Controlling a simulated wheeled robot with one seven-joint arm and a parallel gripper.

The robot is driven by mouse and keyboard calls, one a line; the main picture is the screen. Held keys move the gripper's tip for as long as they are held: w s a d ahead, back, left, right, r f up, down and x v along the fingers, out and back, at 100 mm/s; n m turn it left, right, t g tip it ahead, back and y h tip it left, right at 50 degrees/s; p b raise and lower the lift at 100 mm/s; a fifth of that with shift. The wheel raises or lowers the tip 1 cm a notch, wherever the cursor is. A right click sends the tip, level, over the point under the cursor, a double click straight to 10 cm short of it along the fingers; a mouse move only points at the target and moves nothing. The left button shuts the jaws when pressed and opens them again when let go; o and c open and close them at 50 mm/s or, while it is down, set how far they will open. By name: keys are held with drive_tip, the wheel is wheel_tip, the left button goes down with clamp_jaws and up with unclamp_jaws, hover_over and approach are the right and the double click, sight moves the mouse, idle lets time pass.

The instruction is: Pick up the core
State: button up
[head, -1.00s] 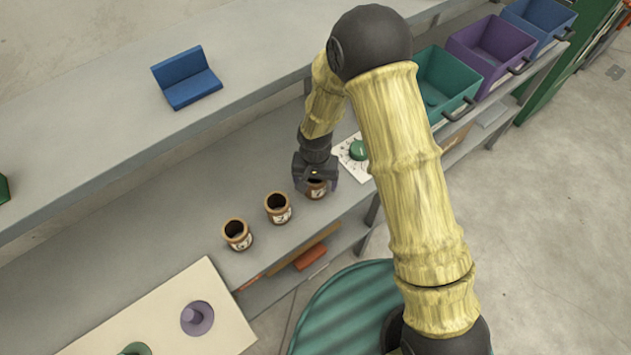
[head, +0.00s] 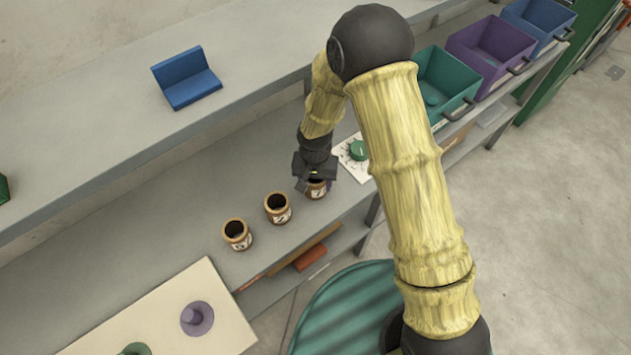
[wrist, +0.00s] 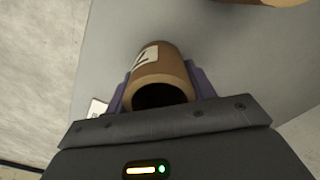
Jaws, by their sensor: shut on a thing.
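Three short brown hollow cores with white number labels stand in a row on the lower grey shelf. My gripper (head: 316,181) is at the rightmost core (head: 317,190), its jaws shut on it from above. In the wrist view that core (wrist: 160,75) sits between the two purple fingers of my gripper (wrist: 160,92), its dark open end facing the camera and a white label on its side. The middle core (head: 278,209) and the left core (head: 237,235) stand apart from my gripper. Whether the held core still touches the shelf cannot be told.
A white panel with a green knob (head: 358,150) lies just right of my gripper. A cream board with a purple peg (head: 197,318) is at the lower left. A blue angled block (head: 187,78) sits on the upper shelf. Green, purple and blue bins (head: 490,50) line the upper right.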

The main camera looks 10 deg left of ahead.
drive_tip(key=shift+r, duration=0.5)
drive_tip(key=shift+s+d+r+b, duration=0.15)
drive_tip(key=shift+r+b, duration=0.15)
drive_tip(key=shift+r, duration=0.3)
drive_tip(key=shift+s+d+r+b, duration=0.15)
drive_tip(key=shift+r+b, duration=0.15)
drive_tip(key=shift+r, duration=0.3)
drive_tip(key=s+d+b, duration=1.1)
drive_tip(key=d+b, duration=0.2)
